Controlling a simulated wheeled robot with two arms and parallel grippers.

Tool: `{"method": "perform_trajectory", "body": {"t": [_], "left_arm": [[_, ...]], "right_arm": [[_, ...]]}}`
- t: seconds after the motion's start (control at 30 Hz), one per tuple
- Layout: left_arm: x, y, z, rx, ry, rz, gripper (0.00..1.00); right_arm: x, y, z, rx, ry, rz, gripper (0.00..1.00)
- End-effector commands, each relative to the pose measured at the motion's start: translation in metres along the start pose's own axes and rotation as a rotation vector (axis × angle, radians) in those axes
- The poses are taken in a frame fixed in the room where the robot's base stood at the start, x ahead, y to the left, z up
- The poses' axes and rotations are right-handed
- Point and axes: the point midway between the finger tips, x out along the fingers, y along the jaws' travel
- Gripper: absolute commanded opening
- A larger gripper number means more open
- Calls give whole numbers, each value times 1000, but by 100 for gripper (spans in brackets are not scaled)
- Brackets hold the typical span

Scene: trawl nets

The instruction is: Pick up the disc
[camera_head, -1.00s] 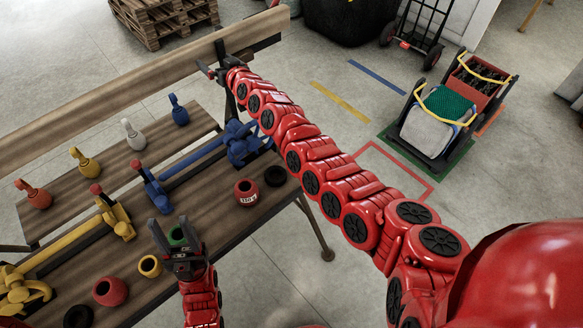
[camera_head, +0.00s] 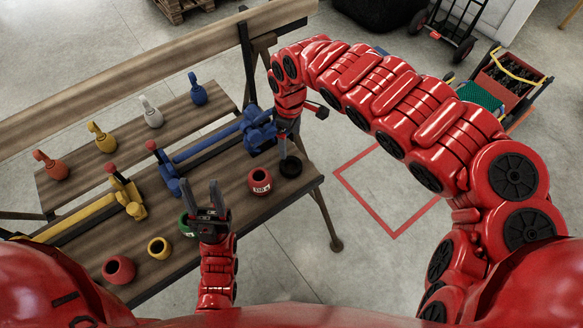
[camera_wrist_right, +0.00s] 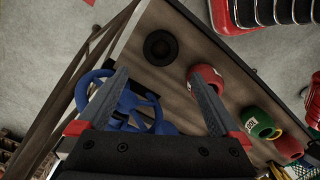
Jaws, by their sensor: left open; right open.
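A black disc (camera_head: 290,167) lies flat at the right end of the wooden bench. In the right wrist view the disc (camera_wrist_right: 160,47) is a dark ring just beyond the fingertips. My right gripper (camera_head: 286,146) points down above the disc's near-left side; in its wrist view its two fingers (camera_wrist_right: 158,78) are apart, with nothing between them gripped. My left gripper (camera_head: 215,190) is open and empty, pointing up beside the green ring-shaped pot.
A red labelled pot (camera_head: 260,181) stands left of the disc. A blue valve wheel (camera_head: 258,130) is close behind my right gripper, also in the wrist view (camera_wrist_right: 120,100). A yellow pot (camera_head: 159,247) and a red pot (camera_head: 119,270) stand nearer on the bench.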

Motion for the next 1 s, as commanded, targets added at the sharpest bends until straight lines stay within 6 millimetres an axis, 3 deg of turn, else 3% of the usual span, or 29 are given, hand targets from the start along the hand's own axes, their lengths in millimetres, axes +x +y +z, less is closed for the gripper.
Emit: {"method": "perform_trajectory", "body": {"t": [0.2, 0.3, 0.57, 0.83, 1.0], "left_arm": [[9, 0, -2, 0, 0, 0, 50], [10, 0, -2, 0, 0, 0, 50], [14, -1, -2, 0, 0, 0, 50], [23, -1, -4, 0, 0, 0, 50], [23, -1, -4, 0, 0, 0, 50]], "right_arm": [[49, -3, -1, -1, 0, -6, 100], [62, -1, -1, 0, 2, -3, 100], [78, -1, 0, 0, 3, 0, 100], [115, -4, 1, 0, 5, -3, 100], [123, -1, 2, 1, 5, 3, 100]]}}
